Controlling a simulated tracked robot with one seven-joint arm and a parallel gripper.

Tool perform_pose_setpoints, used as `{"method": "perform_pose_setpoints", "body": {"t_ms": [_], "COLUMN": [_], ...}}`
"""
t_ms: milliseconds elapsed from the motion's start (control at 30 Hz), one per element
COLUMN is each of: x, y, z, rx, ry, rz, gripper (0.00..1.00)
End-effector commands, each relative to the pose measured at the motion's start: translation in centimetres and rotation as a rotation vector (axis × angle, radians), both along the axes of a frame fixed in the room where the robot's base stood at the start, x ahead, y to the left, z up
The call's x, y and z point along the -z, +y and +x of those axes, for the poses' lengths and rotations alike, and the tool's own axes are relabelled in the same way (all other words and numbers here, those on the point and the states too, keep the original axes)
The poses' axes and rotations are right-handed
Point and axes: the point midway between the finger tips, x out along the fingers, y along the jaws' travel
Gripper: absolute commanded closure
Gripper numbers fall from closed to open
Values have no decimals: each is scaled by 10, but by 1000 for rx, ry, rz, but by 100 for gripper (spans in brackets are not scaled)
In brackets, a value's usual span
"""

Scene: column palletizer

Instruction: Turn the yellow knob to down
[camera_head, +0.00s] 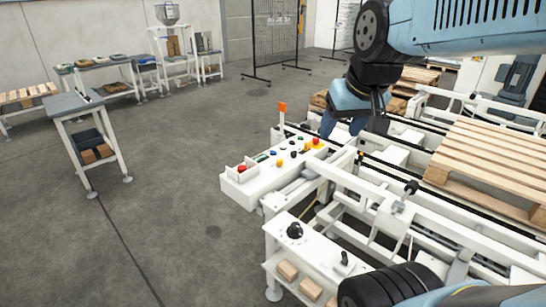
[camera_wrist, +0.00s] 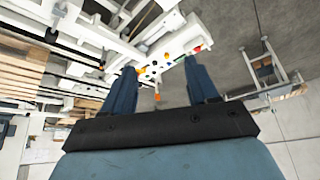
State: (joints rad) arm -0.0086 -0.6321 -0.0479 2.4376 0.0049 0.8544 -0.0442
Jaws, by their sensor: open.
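A white control panel (camera_head: 262,179) carries several small coloured controls. My gripper (camera_head: 342,125) is open and empty, above and behind the panel's right end, apart from the controls. Its two blue fingers (camera_wrist: 162,82) are spread wide.
An orange post (camera_head: 282,112) stands behind the panel. White conveyor frames (camera_head: 345,185) and a wooden pallet (camera_head: 490,165) lie to the right. A second panel with a black knob (camera_head: 294,230) is in front. Open floor (camera_head: 185,160) is left.

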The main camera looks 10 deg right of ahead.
Motion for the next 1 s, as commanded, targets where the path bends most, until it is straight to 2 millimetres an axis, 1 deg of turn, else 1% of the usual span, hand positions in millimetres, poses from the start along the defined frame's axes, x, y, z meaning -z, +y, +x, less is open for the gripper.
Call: {"method": "perform_pose_setpoints", "body": {"t_ms": [33,267,467,567,733,867,1000], "x": [0,2,14,23,43,64,90], "y": [0,2,2,3,2,3,2], "z": [15,80,138,167,216,252,290], "rx": [-2,-11,-14,-16,-16,-17,-17], "ry": [7,21,32,37,47,55,61], "rz": [3,16,23,25,28,27,24], "gripper": [41,41,41,41,41,41,41]}}
